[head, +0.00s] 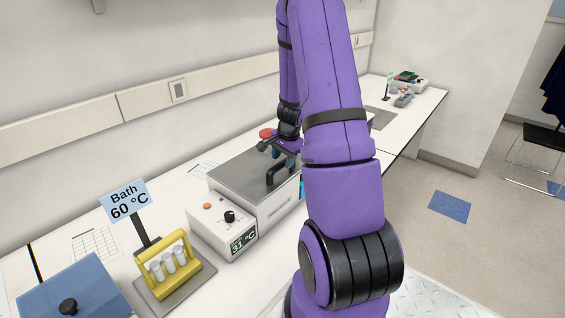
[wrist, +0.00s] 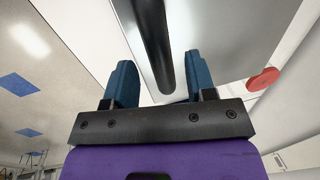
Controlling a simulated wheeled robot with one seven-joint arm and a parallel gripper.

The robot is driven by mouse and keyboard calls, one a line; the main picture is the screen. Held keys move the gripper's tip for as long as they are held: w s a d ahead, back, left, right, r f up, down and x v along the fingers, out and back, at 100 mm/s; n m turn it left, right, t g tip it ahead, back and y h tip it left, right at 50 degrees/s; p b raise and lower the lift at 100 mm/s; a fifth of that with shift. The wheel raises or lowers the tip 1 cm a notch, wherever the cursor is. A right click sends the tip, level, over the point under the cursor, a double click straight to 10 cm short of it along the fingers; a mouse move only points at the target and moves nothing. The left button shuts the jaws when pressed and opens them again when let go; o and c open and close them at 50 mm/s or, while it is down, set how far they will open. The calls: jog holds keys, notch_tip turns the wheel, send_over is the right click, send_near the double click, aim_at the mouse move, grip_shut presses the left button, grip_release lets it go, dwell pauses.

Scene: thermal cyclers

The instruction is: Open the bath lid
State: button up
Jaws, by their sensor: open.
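The bath is a white box (head: 275,208) with a flat grey metal lid (head: 238,172) and a control panel reading 31 °C. The lid looks closed. A black bar handle (head: 272,175) rises from the lid near its front edge. My gripper (head: 290,147) is at the handle, partly hidden by my arm. In the wrist view my gripper (wrist: 160,82) is open, with blue fingers on either side of the black handle (wrist: 152,40). I cannot tell whether either finger touches it.
A yellow rack with white-capped tubes (head: 172,262) stands on a grey plate beside a "Bath 60 °C" sign (head: 129,201). A blue lid with a black knob (head: 85,290) is at lower left. A red round object (head: 266,133) is behind the bath. The bench continues to the back right.

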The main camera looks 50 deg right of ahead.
jog(key=shift+w+f, duration=0.2)
jog(key=shift+f, duration=0.7)
grip_shut()
jog(key=shift+r, duration=0.1)
